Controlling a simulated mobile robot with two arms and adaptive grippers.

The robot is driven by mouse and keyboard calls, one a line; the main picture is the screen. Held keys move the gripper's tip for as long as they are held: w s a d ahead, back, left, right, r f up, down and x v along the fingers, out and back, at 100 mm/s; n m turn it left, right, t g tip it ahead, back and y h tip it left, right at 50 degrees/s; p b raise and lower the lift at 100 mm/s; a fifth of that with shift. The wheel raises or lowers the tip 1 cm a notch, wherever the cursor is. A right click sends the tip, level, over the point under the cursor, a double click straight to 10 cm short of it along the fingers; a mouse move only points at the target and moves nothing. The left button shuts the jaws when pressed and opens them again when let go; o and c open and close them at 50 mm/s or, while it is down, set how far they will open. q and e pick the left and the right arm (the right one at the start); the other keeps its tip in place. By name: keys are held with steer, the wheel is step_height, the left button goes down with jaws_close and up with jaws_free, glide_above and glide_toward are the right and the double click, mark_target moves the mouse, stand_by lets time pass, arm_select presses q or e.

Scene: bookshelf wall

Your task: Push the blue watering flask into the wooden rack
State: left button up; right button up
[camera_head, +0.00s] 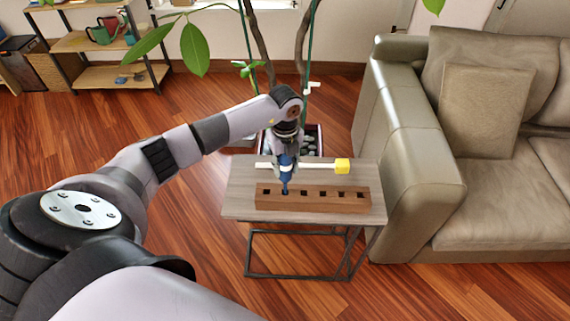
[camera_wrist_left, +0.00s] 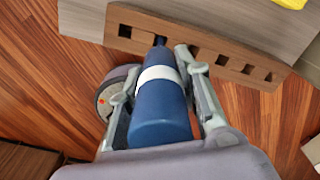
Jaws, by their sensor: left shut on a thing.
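The blue watering flask (camera_head: 286,172) has a white band and a narrow neck, and it points neck-down at the wooden rack (camera_head: 335,199). The rack is a long brown block with a row of square holes, lying on a small table. My left gripper (camera_head: 286,157) is shut on the flask from above. In the left wrist view the flask (camera_wrist_left: 160,112) lies between the two fingers (camera_wrist_left: 157,78), and its neck meets the second hole from the left of the rack (camera_wrist_left: 210,57). How deep the neck sits is unclear. My right gripper is not in view.
A beige sofa (camera_head: 412,150) stands close to the right. A potted plant (camera_head: 312,138) is behind the table, and a shelf (camera_head: 110,76) stands far left.

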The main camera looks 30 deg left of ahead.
arm_select(q)
steer(key=shift+f+b, duration=0.65)
steer(key=shift+f, duration=0.35)
steer(key=o, duration=1.2)
steer(key=o, duration=0.4)
steer(key=shift+r, duration=0.15)
step_height(320, 180, up, 9)
steer(key=p, duration=0.7)
